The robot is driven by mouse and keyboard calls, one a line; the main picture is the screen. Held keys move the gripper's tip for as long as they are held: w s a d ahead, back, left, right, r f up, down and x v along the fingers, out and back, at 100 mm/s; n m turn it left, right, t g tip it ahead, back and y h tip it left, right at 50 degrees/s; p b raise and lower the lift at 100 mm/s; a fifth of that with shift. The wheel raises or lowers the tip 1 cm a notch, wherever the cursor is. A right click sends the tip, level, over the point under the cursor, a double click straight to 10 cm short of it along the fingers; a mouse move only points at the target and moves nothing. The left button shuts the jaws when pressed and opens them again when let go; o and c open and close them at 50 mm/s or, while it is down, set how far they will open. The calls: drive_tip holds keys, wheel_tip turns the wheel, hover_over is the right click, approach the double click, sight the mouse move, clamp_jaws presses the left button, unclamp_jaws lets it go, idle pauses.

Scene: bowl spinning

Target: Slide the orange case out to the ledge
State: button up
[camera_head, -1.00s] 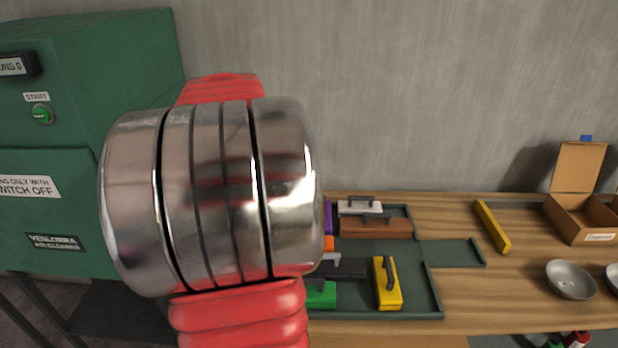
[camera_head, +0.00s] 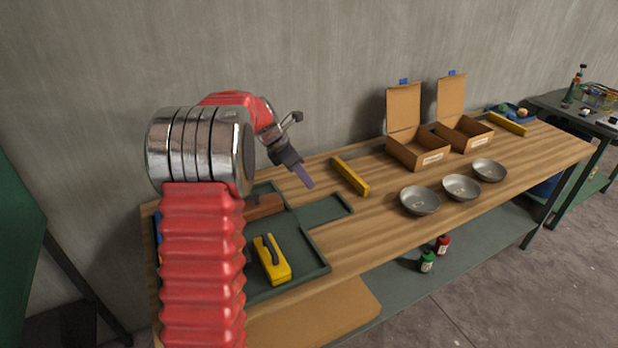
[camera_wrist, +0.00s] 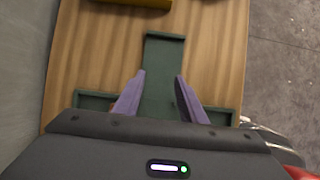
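My gripper (camera_head: 308,183) hangs above the table near the ledge. In the wrist view its purple fingers (camera_wrist: 161,76) are apart and empty, with the ledge (camera_wrist: 163,75) seen between them. No case shows in the wrist view.
A yellow bar (camera_head: 350,175) lies beyond the ledge. Metal bowls (camera_head: 420,200) and open cardboard boxes (camera_head: 418,150) stand to the right. The ledge is empty.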

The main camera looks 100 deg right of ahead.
drive_tip(key=shift+s+a+f, duration=0.1)
drive_tip(key=shift+s+f, duration=0.05)
drive_tip(key=shift+s, duration=0.3)
drive_tip(key=shift+s+a+f, duration=0.1)
drive_tip(key=shift+s, duration=0.35)
drive_tip(key=shift+w, duration=0.15)
drive_tip(key=w+a, duration=0.3)
drive_tip(key=w, duration=1.1)
drive_tip(key=w+a, duration=0.3)
drive_tip(key=w, duration=1.2)
drive_tip(key=w+a, duration=0.4)
drive_tip(key=w, duration=1)
drive_tip(key=x, duration=0.6)
drive_tip(key=shift+s+d+f, duration=0.15)
drive_tip(key=shift+s+d, duration=0.05)
drive_tip(key=shift+s, duration=0.05)
drive_tip(key=shift+s+d+f, duration=0.1)
drive_tip(key=shift+s+f, duration=0.2)
drive_tip(key=shift+f, duration=0.2)
drive_tip(key=shift+c, duration=0.2)
clamp_jaws()
